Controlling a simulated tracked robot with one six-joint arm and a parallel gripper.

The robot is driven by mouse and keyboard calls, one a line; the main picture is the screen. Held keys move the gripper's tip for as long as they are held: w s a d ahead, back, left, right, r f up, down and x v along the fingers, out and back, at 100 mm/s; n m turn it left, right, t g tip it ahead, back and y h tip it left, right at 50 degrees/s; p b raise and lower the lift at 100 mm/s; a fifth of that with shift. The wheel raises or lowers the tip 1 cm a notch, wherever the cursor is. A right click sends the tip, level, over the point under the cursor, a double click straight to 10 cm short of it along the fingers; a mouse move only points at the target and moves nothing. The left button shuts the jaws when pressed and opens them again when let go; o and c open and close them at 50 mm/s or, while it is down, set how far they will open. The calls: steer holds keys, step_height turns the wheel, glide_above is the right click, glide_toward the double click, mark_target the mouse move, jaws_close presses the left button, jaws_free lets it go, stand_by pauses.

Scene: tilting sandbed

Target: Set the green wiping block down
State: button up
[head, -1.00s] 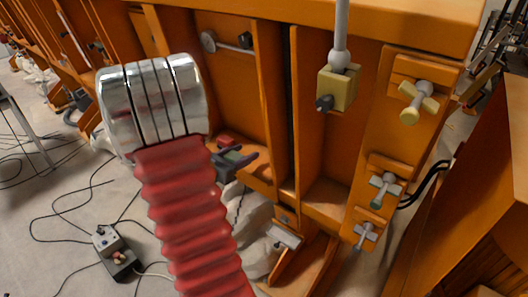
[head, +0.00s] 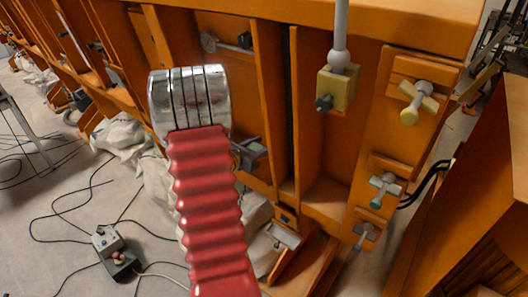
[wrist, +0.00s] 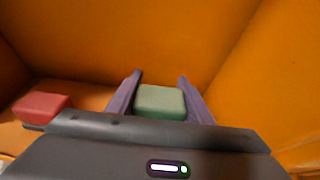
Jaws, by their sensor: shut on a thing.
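In the wrist view the green wiping block (wrist: 160,101) sits between the two purple fingers of my gripper (wrist: 160,92). My gripper is shut on it. The block's lower part is hidden by the gripper body, so I cannot tell whether it touches the surface beneath. In the head view my gripper (head: 250,150) shows only partly, in front of the orange frame, behind my red-sleeved arm. I cannot make out the block there.
In the wrist view a red block (wrist: 42,106) lies on an orange ledge at the left, with orange walls around. In the head view, orange uprights (head: 270,90) and knobs (head: 388,190) stand to the right. A control box (head: 115,255) and cables lie on the floor.

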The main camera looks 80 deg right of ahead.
step_height(320, 180, down, 4)
steer(key=shift+r, duration=0.25)
steer(key=shift+s+d+f, duration=0.1)
steer(key=shift+d+f, duration=0.05)
steer(key=shift+f, duration=0.05)
steer(key=o, duration=1)
steer(key=shift+w+a+r, duration=0.15)
steer(key=shift+w+a, duration=0.1)
steer(key=shift+a, duration=0.1)
steer(key=v, duration=1.1)
